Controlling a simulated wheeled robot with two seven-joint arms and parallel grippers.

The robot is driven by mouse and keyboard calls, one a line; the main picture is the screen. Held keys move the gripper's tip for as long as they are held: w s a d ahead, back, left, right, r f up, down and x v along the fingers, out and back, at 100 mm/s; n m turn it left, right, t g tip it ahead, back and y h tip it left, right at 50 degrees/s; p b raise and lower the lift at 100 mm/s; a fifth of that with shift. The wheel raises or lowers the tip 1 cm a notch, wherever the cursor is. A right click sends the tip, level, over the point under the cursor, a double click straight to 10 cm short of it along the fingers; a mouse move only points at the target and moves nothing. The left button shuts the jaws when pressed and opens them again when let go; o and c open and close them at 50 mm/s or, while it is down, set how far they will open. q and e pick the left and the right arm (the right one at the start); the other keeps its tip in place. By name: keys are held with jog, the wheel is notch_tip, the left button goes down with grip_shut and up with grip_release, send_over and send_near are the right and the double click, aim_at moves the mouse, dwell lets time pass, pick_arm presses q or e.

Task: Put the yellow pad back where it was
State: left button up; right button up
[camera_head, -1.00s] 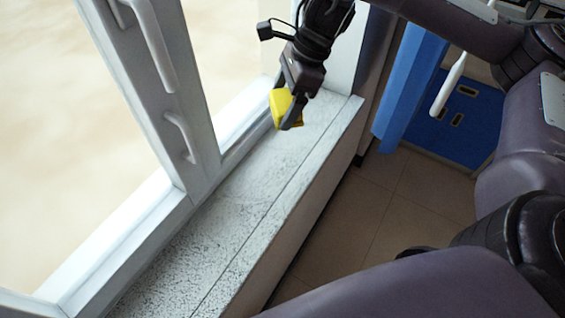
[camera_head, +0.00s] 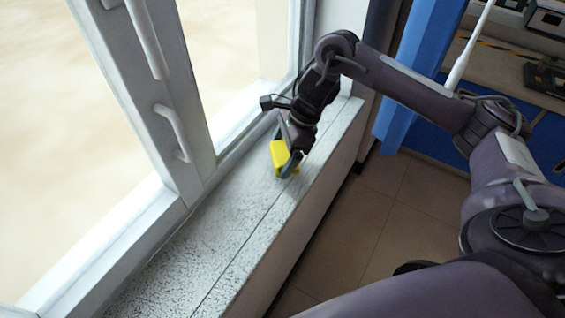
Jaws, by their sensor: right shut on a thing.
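The yellow pad (camera_head: 280,156) is between the fingers of my right gripper (camera_head: 284,158), which is shut on it. The pad is at or just above the speckled window sill (camera_head: 222,236), near its far end; I cannot tell whether it touches the sill. One dark finger covers part of its right side. The gripper points down and a little toward me. My left gripper is not in view.
A white window frame (camera_head: 165,110) with handles (camera_head: 173,134) stands along the left of the sill. The near part of the sill is clear. A blue panel (camera_head: 422,70) and a blue cabinet are at the upper right, with tiled floor (camera_head: 362,225) below.

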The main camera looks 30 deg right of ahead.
aim_at(283, 161)
notch_tip(283, 161, down, 3)
jog(key=shift+a+f, duration=0.1)
jog(key=shift+f, duration=0.2)
jog(key=shift+f+b, duration=0.1)
jog(key=shift+b, duration=0.25)
jog(key=o, duration=0.8)
jog(key=shift+o, duration=0.2)
jog(key=shift+r, duration=0.2)
jog(key=shift+d+r, duration=0.2)
jog(key=shift+r, duration=0.05)
jog(key=p+v, duration=0.2)
jog(key=v, duration=0.9)
